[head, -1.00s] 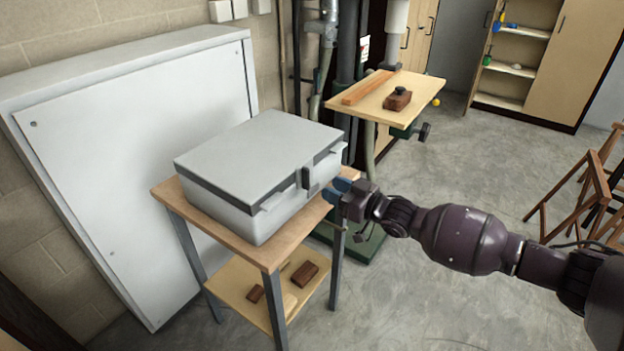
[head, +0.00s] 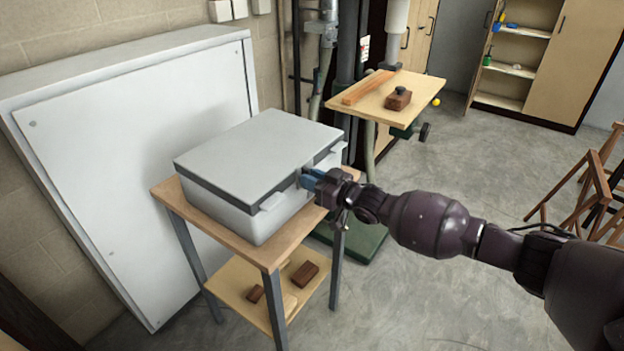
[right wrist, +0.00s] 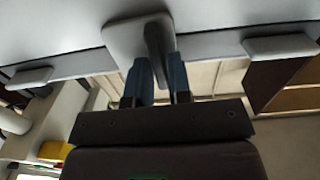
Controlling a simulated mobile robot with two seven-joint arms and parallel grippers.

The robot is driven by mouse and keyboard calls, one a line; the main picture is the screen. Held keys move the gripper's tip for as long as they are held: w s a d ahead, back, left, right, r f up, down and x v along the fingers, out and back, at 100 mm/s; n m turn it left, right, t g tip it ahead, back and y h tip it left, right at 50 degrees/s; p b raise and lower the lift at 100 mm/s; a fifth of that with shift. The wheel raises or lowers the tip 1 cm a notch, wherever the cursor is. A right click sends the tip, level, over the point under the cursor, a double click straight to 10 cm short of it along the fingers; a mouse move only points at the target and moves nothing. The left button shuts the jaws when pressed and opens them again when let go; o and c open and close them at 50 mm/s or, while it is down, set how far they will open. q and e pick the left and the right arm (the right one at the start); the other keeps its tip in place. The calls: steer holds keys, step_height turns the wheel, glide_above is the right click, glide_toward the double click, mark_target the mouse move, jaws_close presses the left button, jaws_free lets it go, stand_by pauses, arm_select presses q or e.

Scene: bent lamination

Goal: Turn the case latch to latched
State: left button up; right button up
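The grey case (head: 250,155) stands closed on a small wooden-topped table. Its latch, on the front face, is mostly hidden by my right gripper in the head view. In the right wrist view the latch is a pale plate with a dark handle (right wrist: 157,50) pointing down toward the gripper. My right gripper (head: 308,178) is at the case front. My left gripper is not in view.
Two pale catches flank the latch; the left one (right wrist: 30,78) and the right one (right wrist: 280,46) are close to the gripper. A drill-press table (head: 425,90) stands behind right. A white panel (head: 130,130) leans behind the case. Floor to the right is open.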

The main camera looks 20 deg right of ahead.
jaws_close()
